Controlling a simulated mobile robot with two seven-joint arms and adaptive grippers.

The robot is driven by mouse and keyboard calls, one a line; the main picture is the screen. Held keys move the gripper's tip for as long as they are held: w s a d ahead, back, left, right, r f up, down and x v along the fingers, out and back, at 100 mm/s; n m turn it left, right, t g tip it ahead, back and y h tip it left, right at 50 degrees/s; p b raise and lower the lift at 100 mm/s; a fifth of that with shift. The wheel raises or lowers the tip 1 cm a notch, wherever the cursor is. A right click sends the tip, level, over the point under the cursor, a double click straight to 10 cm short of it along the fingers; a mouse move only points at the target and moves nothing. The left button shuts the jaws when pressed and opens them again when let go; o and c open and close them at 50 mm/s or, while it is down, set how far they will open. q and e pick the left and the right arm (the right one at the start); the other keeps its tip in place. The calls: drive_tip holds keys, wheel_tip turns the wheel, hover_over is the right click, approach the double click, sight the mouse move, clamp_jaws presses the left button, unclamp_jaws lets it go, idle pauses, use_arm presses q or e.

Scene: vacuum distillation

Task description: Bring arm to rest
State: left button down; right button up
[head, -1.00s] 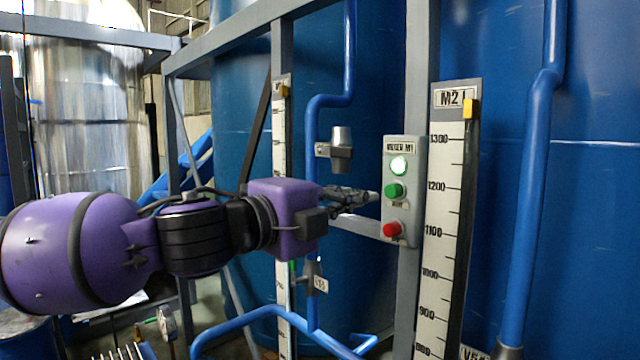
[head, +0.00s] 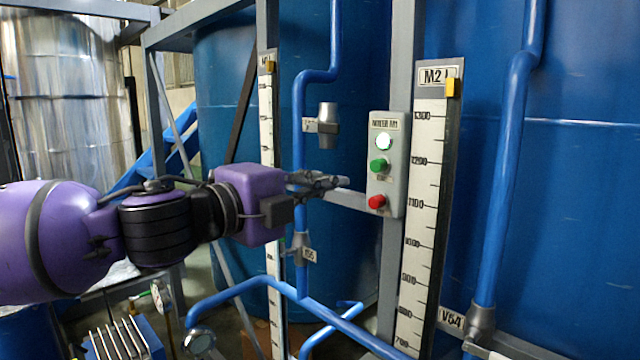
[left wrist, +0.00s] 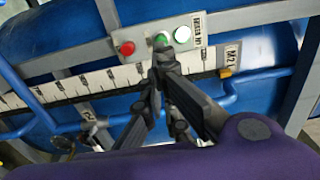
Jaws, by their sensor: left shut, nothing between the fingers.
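My left arm reaches in from the left in the head view, and my left gripper (head: 322,182) is shut and empty. It points right toward the mixer control box (head: 388,165), with a small gap between the fingertips and the box. The box has a lit white lamp (head: 384,141), a green button (head: 379,165) and a red button (head: 377,202). In the left wrist view the closed fingers (left wrist: 160,55) overlap the green button (left wrist: 162,40), and the red button (left wrist: 127,48) shows to the left. My right gripper is in neither view.
A grey upright post (head: 396,60) carries the box. Level scale M2 (head: 425,190) stands to its right. Blue pipes (head: 515,150) run up beside the large blue tanks (head: 590,200). A lower blue pipe (head: 250,287) and a valve (head: 301,245) lie below the gripper.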

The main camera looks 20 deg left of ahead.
use_arm(q)
drive_tip(key=shift+r, duration=0.1)
drive_tip(key=w+a+f+n+y, duration=0.1)
drive_tip(key=w+a+f+n, duration=0.2)
drive_tip(key=a+f, duration=0.35)
drive_tip(key=w+a+f+n+y, duration=0.2)
drive_tip(key=a+f+n, duration=0.2)
drive_tip(key=f, duration=0.6)
wheel_tip(320, 180, down, 18)
drive_tip(key=s+a+n+g+y, duration=0.2)
drive_tip(key=s+a+n, duration=0.1)
drive_tip(key=n, duration=0.1)
drive_tip(key=s+d+f+n+g, duration=0.1)
drive_tip(key=s+d+f+n, duration=0.2)
drive_tip(key=s+f, duration=0.55)
drive_tip(key=s+d+f+n+g, duration=0.2)
drive_tip(key=s+f+n, duration=0.1)
drive_tip(key=f, duration=1.1)
drive_tip(key=s+d+f+n+g, duration=0.1)
drive_tip(key=s+d+f+n, duration=0.1)
drive_tip(key=s+d+f, duration=0.3)
drive_tip(key=s+d+f+n+g+y, duration=0.1)
drive_tip(key=s+d+f+n, duration=0.1)
drive_tip(key=s+d+f, duration=0.4)
drive_tip(key=s+f, duration=0.2)
drive_tip(key=s, duration=0.3)
drive_tip(key=shift+s+d+n+g, duration=0.3)
drive_tip(key=shift+n+g, duration=0.1)
